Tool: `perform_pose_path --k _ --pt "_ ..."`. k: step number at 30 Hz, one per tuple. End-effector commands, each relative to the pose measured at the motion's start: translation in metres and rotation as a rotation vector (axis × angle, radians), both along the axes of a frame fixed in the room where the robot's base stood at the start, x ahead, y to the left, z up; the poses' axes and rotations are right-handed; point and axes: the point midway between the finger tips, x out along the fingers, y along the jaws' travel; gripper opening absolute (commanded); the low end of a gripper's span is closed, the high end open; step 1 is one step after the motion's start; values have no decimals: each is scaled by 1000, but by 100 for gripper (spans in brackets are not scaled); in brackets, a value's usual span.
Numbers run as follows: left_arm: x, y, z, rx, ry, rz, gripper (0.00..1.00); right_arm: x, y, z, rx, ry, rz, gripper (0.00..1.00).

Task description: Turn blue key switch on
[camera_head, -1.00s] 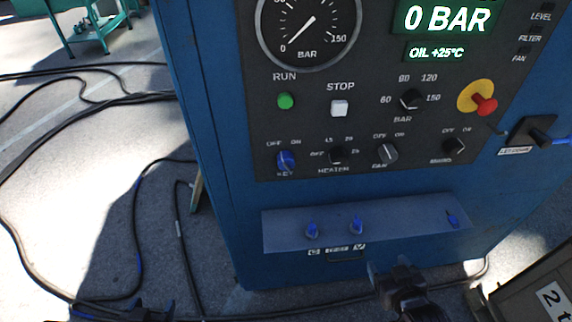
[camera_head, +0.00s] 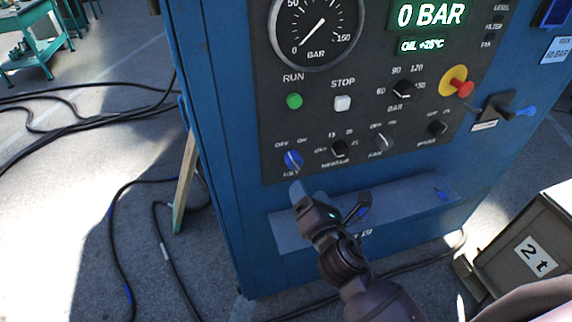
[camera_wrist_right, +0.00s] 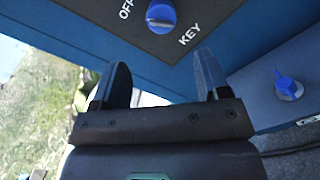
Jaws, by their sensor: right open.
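The blue key switch (camera_head: 293,160) sits at the lower left of the dark control panel, under the OFF and ON labels. Its exact setting is hard to read. It also shows in the right wrist view (camera_wrist_right: 161,15), at the top, between the words OFF and KEY. My right gripper (camera_head: 328,198) is open and empty, just below the key switch and in front of the cabinet. In the right wrist view its two fingers (camera_wrist_right: 160,80) are spread, with the key switch beyond their tips and apart from them. My left gripper is out of view.
A slanted ledge (camera_head: 285,232) with blue knobs runs below the panel, partly hidden by my right arm. The black heater knob (camera_head: 339,148) is right of the key switch. A red emergency button (camera_head: 463,88) is farther right. A "2 t" block (camera_head: 537,258) stands lower right. Cables lie on the floor.

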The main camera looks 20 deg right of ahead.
Motion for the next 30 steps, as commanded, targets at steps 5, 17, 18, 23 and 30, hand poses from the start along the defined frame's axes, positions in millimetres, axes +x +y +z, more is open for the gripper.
perform_pose_path --k 5,17,18,23,30 --pt "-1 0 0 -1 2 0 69 0 0 0 -138 -7 -2 69" --pt "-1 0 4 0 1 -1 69 41 1 1 -158 -8 -1 69" --pt "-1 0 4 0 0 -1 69 48 2 1 -157 -8 -1 69" --pt "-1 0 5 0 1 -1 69 75 2 1 -156 -7 -1 69" --pt "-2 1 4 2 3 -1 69 101 3 0 -156 -7 -1 69"
